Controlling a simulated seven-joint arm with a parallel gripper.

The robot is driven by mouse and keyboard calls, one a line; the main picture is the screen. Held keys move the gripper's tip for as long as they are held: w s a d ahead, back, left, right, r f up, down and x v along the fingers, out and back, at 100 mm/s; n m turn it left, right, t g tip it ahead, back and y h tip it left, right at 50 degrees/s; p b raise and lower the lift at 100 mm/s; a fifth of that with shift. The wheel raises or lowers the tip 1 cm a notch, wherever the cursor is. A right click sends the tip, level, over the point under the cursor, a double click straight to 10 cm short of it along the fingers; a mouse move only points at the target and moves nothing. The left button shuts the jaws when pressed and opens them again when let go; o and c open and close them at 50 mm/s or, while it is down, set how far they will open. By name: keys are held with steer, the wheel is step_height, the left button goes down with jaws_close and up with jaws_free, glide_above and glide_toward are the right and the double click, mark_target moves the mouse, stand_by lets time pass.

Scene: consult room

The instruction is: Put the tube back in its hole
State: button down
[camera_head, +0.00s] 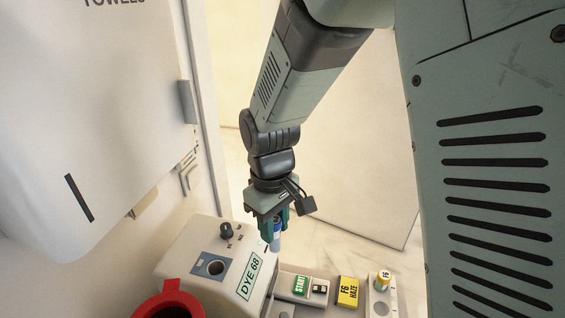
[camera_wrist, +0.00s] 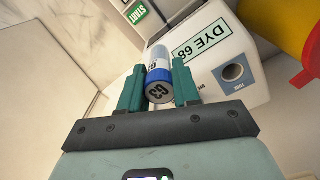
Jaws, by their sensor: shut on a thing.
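My gripper (camera_head: 277,221) points down and is shut on a tube (camera_head: 277,242) with a blue cap. In the wrist view, the tube (camera_wrist: 158,72) sits between the two green fingers, its marked cap toward the camera and its pale body pointing away. The white DYE 68 machine (camera_head: 205,240) has a round dark hole (camera_head: 215,267) in a blue-grey plate; this hole (camera_wrist: 233,72) also shows in the wrist view. The tube is apart from that hole, to its right in the head view. A pale rack (camera_head: 373,300) at lower right also shows a hole (camera_head: 380,309).
A red-rimmed container (camera_head: 170,301) stands at the front left. A towel dispenser (camera_head: 85,110) hangs on the left wall.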

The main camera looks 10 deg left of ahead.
steer(key=d+f+m, duration=0.3)
steer(key=d+f, duration=0.3)
steer(key=d, duration=0.6)
steer(key=d+f+m, duration=0.3)
steer(key=d+f, duration=0.3)
steer(key=d, duration=0.7)
steer(key=shift+f, duration=0.35)
steer(key=shift+s+f, duration=0.15)
steer(key=shift+f, duration=0.15)
steer(key=shift+f, duration=2.2)
steer(key=c, duration=0.7)
jaws_free()
steer(key=shift+c, duration=0.2)
